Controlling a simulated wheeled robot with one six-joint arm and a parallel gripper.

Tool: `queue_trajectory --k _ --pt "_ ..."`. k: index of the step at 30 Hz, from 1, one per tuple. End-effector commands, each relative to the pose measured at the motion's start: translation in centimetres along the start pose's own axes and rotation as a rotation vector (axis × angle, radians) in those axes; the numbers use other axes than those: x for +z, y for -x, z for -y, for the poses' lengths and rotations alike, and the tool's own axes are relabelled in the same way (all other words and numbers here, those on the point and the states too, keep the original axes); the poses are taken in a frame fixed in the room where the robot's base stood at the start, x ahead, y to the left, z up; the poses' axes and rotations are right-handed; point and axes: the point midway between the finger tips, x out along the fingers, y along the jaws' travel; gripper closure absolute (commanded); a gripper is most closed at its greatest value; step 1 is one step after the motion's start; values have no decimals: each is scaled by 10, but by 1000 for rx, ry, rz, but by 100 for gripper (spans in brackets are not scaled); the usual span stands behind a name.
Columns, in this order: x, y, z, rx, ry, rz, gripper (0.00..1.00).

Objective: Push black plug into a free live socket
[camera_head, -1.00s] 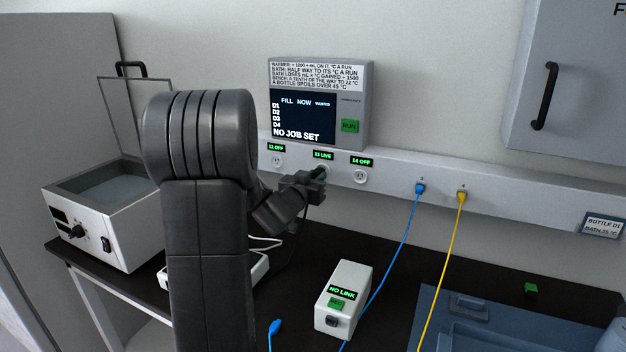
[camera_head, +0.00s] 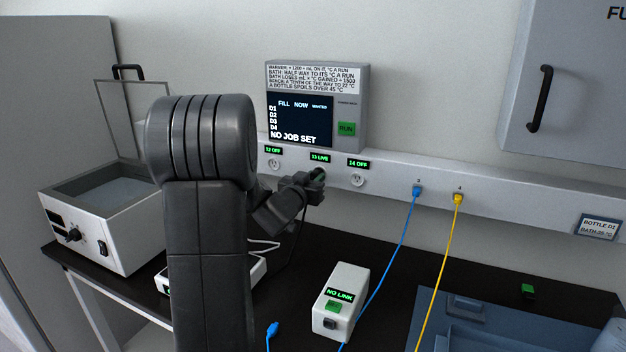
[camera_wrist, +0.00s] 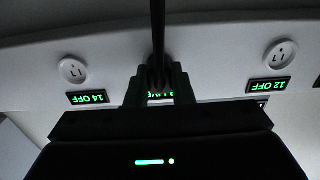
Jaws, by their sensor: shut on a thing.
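My gripper (camera_head: 318,178) is shut on the black plug (camera_wrist: 158,72), whose dark cord runs up the middle of the wrist view. In the head view the gripper is at the wall rail, just below the green "13 LIVE" label (camera_head: 320,157). The gripper and plug hide socket 13, so I cannot tell whether the prongs are in it. The wrist view is upside down and shows the live label (camera_wrist: 160,96) partly covered. Socket 12 (camera_head: 275,163), marked OFF, and socket 14 (camera_head: 357,180), marked OFF, are empty on either side.
Blue (camera_head: 417,191) and yellow (camera_head: 458,199) cables are plugged into the rail further right. A white "NO LINK" box (camera_head: 340,300) stands on the dark bench. A white bath with its lid up (camera_head: 105,225) is at left. The control screen (camera_head: 302,118) is above the rail.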

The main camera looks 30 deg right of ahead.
Motion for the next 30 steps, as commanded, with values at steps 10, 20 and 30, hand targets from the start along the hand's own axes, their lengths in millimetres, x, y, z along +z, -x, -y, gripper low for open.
queue_trajectory --k 10,20,30 --pt "0 -2 0 0 0 0 54" --pt "0 0 0 0 0 0 54" --pt "1 54 1 -3 -2 0 54"
